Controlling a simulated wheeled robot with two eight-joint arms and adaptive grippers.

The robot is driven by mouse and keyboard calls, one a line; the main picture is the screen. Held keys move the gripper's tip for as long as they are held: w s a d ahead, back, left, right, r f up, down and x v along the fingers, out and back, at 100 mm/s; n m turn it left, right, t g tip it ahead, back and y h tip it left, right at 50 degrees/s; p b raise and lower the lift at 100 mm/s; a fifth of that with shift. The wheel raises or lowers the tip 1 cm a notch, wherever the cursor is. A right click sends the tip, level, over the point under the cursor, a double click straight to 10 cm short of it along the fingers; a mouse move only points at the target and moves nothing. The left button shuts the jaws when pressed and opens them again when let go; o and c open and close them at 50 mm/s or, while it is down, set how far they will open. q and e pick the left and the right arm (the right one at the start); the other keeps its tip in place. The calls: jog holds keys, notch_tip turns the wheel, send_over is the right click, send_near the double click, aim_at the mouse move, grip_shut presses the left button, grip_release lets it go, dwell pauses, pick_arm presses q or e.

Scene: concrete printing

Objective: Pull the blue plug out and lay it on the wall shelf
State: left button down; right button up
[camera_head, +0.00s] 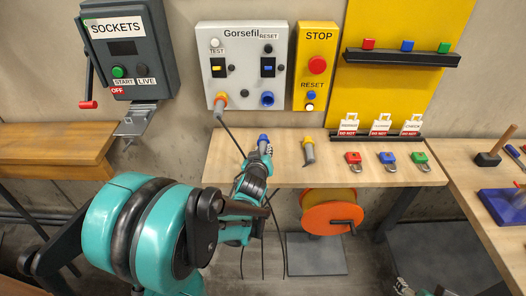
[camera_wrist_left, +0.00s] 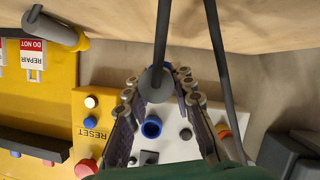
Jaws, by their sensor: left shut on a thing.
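The blue plug (camera_head: 263,139) is out of its socket, with its blue end toward the wall. My left gripper (camera_head: 257,160) is shut on its grey body, which shows between the fingers in the left wrist view (camera_wrist_left: 155,84). The blue socket (camera_head: 267,99) on the white panel (camera_head: 243,85) is empty; it shows just past the plug in the wrist view (camera_wrist_left: 152,127). The wooden wall shelf (camera_head: 334,177) lies below the panel, behind and under the gripper in the head view. Part of my right gripper (camera_head: 402,286) shows at the bottom edge; its jaws are unclear.
A yellow-ended plug (camera_head: 308,151) and red, blue and green padlocks (camera_head: 387,161) lie on the shelf. An orange-ended plug (camera_head: 220,101) sits in the panel, its cable hanging near my left gripper. An orange reel (camera_head: 331,218) is underneath. Bare shelf shows between plug and padlocks.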

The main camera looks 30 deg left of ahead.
pick_arm(q)
jog(key=shift+f+b, duration=1.8)
jog(key=shift+f, duration=0.5)
jog(key=c, duration=1.2)
grip_release()
jog(key=v, duration=1.2)
jog(key=shift+r, duration=0.1)
jog(key=s+d+f+m+g+h, duration=0.4)
jog(key=s+d+m, duration=0.4)
jog(key=d, duration=0.6)
jog(key=shift+s+f+m+g+h, duration=0.15)
jog(key=shift+s+m+g+h, duration=0.25)
jog(key=shift+s+g+h, duration=0.55)
